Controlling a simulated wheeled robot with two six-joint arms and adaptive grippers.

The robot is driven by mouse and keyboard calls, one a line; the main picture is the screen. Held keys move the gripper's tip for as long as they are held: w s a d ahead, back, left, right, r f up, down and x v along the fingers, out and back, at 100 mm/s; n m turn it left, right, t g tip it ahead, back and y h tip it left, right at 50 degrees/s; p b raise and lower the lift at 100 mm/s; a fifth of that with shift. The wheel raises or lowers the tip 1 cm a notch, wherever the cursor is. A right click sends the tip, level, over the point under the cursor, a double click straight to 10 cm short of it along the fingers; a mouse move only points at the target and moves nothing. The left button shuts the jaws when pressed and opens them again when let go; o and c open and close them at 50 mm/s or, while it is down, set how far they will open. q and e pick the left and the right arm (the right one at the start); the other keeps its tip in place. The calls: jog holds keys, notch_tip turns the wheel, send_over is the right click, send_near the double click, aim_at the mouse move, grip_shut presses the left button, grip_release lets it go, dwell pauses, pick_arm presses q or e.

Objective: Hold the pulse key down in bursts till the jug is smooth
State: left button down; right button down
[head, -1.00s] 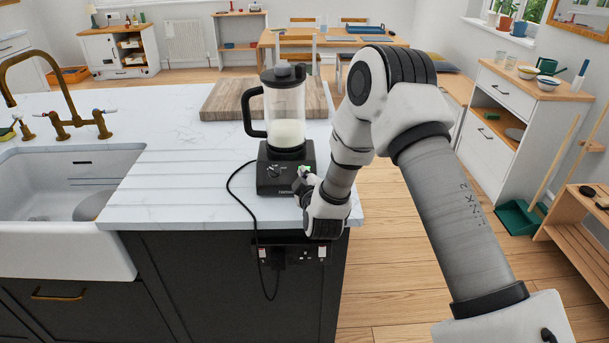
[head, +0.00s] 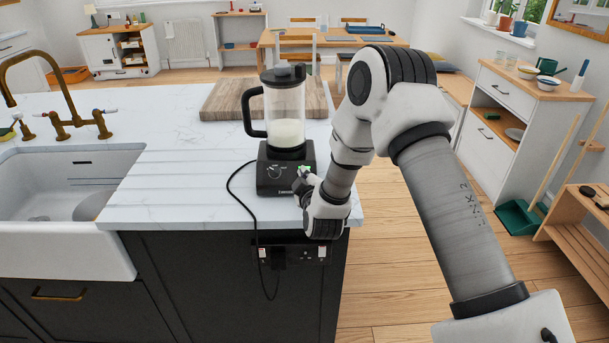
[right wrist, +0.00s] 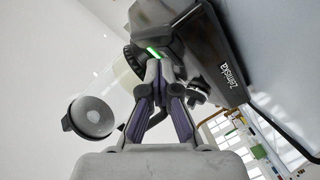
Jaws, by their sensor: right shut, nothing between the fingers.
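The blender's black base (head: 286,170) stands near the front right corner of the counter. Its clear jug (head: 285,104) sits upright on it, lid on, with a pale white filling in the lower part; I cannot tell how smooth it is. A key glows green (head: 306,168) on the base front, and the glow also shows in the right wrist view (right wrist: 153,52). My right gripper (right wrist: 157,72) is shut and empty, its fingertips at the glowing key, seemingly touching it; how far the key is pressed is hidden. A dial (right wrist: 195,94) is beside the fingers. My left gripper is out of view.
A black cord (head: 231,190) runs from the base to a socket panel (head: 305,254) on the counter's front. A wooden board (head: 223,100) lies behind the blender. The sink (head: 62,185) is at the left. Bare counter (head: 175,185) lies between sink and blender.

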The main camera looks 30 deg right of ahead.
dwell(0.3)
jog(key=shift+s+a+r+p, duration=0.15)
jog(key=shift+r+p, duration=0.3)
jog(key=shift+s+a+r, duration=0.1)
jog(key=shift+s+r, duration=0.1)
jog(key=shift+s, duration=0.05)
jog(key=shift+s+a+r+p, duration=0.15)
jog(key=shift+r+p, duration=0.4)
jog(key=shift+p, duration=0.1)
jog(key=s+r+p, duration=0.1)
jog(key=s+a+r+p, duration=0.1)
jog(key=r, duration=0.1)
jog(key=shift+s+a, duration=0.1)
jog(key=shift+f, duration=0.1)
